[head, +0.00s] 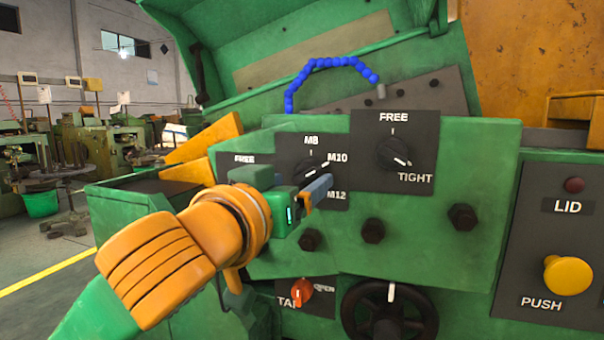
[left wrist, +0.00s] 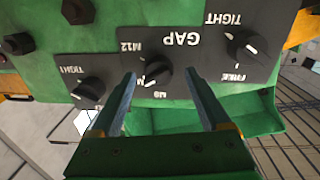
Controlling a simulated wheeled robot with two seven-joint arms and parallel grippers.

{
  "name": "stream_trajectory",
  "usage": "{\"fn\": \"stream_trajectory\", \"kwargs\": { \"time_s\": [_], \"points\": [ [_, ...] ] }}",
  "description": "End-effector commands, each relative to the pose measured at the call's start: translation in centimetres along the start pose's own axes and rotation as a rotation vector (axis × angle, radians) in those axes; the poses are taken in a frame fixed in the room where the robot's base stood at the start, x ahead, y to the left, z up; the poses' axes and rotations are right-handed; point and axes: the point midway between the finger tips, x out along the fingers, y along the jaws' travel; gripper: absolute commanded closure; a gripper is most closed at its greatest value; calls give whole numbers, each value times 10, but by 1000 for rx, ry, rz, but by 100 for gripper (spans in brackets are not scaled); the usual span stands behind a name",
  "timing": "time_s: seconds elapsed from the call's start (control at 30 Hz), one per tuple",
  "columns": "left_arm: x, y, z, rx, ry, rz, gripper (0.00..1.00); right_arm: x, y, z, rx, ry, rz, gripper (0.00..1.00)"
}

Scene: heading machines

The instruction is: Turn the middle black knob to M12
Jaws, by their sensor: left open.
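The middle black knob (head: 315,169) sits on a dark plate marked M8, M10 and M12. Its white line points up and right, toward M10. In the left wrist view, which is upside down, the knob (left wrist: 157,76) shows between my fingertips. My left gripper (head: 318,190) is open in front of the plate, covering its lower left part. In the left wrist view my left gripper (left wrist: 160,76) has one finger on each side of the knob, with visible gaps. I cannot tell whether the tips reach its depth. My right gripper is not in view.
A FREE/TIGHT knob (head: 399,153) is to the right, and another FREE plate (head: 240,159) is partly hidden to the left. Dark bolts (head: 373,231) stick out below. An orange switch (head: 301,292), a black handwheel (head: 390,320) and a yellow push button (head: 568,276) are lower down.

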Motion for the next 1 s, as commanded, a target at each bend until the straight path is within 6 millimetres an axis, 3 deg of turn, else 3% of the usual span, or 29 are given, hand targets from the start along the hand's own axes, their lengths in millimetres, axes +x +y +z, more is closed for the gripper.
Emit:
{"fn": "stream_trajectory", "kwargs": {
  "time_s": [0.13, 0.37, 0.4, 0.7, 1.0],
  "points": [
    [19, 0, -1, 0, -1, 0, 20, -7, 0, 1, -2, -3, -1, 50],
    [22, 0, 0, 1, 1, 1, 20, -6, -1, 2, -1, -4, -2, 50],
    [22, 0, 0, 1, 1, 1, 23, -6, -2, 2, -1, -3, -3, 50],
    [22, 0, 0, 1, 0, 1, 100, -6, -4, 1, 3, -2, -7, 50],
    [22, 0, -1, 47, -3, 1, 100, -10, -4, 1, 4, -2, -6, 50]
  ]
}}
